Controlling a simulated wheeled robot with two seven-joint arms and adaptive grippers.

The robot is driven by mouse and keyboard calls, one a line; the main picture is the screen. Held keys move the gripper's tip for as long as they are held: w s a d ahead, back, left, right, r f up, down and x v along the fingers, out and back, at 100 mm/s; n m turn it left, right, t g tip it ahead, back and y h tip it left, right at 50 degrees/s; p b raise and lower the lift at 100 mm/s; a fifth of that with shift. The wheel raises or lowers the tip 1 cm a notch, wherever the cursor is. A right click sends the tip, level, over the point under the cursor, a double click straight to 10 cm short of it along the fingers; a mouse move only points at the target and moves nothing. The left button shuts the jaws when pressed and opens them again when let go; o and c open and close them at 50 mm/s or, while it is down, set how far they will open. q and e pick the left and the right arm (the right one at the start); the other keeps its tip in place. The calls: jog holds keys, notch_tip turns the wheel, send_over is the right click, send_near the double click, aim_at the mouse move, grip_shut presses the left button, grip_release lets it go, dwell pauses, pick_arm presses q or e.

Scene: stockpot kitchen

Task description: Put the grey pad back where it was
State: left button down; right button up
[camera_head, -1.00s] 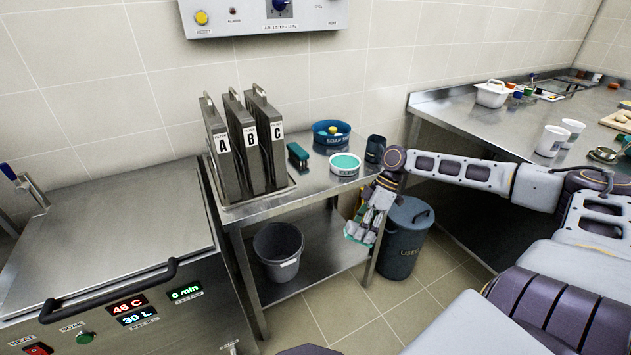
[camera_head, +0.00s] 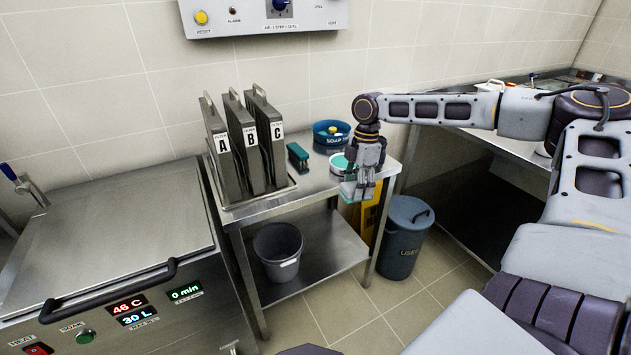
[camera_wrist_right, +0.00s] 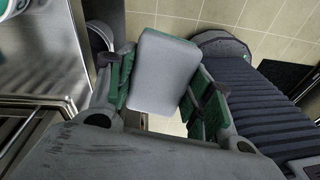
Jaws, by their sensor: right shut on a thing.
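My right gripper (camera_head: 357,192) is over the front right corner of the small steel table (camera_head: 325,185). In the right wrist view the gripper (camera_wrist_right: 162,95) is shut on a grey pad (camera_wrist_right: 163,72), a rounded block with a green edge, held between the green-lined fingers. In the head view the pad is hard to tell apart from the fingers. The gripper and wrist partly cover a round white tub with a teal top (camera_head: 338,161). A small dark green block-like object (camera_head: 298,156) lies to its left. My left gripper is not in view.
A blue soap tub (camera_head: 330,133) stands at the table's back. Filters A, B and C (camera_head: 250,148) stand in a tray at the left. A grey bucket (camera_head: 278,252) is on the lower shelf. A lidded blue-grey bin (camera_head: 404,240) stands right of the table.

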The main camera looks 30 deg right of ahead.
aim_at(351, 183)
jog(key=r, duration=0.1)
jog(key=w+r, duration=0.1)
jog(key=a+r+n+h, duration=0.1)
jog(key=shift+w+r, duration=0.15)
jog(key=shift+w, duration=0.25)
jog(key=shift+w+a+r+n+t+h, duration=0.15)
jog(key=shift+w+a+r+n+t, duration=0.15)
jog(key=shift+r, duration=0.35)
jog(key=shift+w+a+r+n+t+h, duration=0.1)
jog(key=shift+w+a+r+n+h, duration=0.2)
jog(key=shift+r, duration=0.35)
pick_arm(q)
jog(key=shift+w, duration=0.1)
pick_arm(e)
jog(key=shift+w, duration=0.1)
